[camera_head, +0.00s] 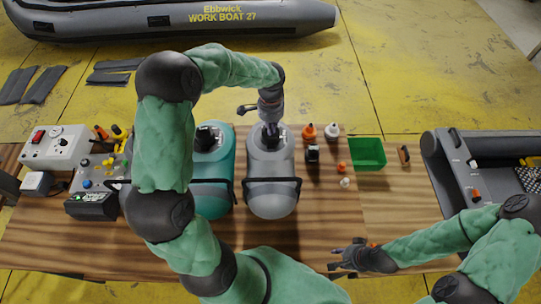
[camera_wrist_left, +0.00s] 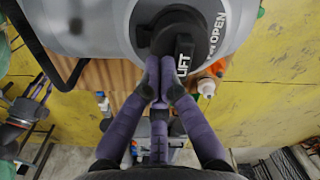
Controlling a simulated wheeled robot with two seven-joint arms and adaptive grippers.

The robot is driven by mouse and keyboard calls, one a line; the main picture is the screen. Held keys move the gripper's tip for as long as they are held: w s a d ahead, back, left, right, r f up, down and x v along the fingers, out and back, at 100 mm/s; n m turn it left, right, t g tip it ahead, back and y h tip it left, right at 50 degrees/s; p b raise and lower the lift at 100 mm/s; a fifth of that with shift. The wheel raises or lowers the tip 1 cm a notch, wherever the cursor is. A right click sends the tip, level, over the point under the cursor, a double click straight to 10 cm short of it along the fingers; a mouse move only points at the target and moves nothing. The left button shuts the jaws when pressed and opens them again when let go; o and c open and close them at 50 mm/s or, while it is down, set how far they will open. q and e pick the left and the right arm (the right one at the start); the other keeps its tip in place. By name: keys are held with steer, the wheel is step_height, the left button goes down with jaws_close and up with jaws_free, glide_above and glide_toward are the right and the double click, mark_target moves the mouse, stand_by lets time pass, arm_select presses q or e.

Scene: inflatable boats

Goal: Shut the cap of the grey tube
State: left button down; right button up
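The grey tube (camera_head: 271,185) lies on the wooden table beside a teal tube (camera_head: 212,185). Its black cap (camera_wrist_left: 180,35) shows in the left wrist view, with a raised black lever and the words LIFT and OPEN on or around it. My left gripper (camera_head: 270,122) is at the cap end of the grey tube. In the left wrist view its purple fingertips (camera_wrist_left: 160,72) come together against or just in front of the cap, left of the lever. My right gripper (camera_head: 345,257) is open and empty over the table's front right.
Small orange and white bottles (camera_head: 332,131) and a green bin (camera_head: 368,153) stand right of the grey tube. A control box (camera_head: 92,205) and a white socket box (camera_head: 57,145) are at left. A grey boat part (camera_head: 450,160) is at right.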

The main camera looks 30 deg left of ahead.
arm_select(q)
steer(key=shift+w+a, duration=0.1)
steer(key=shift+w+a, duration=0.15)
steer(key=shift+w, duration=0.1)
arm_select(e)
steer(key=shift+s+d, duration=0.15)
steer(key=shift+s, duration=0.05)
arm_select(q)
steer(key=shift+f, duration=0.1)
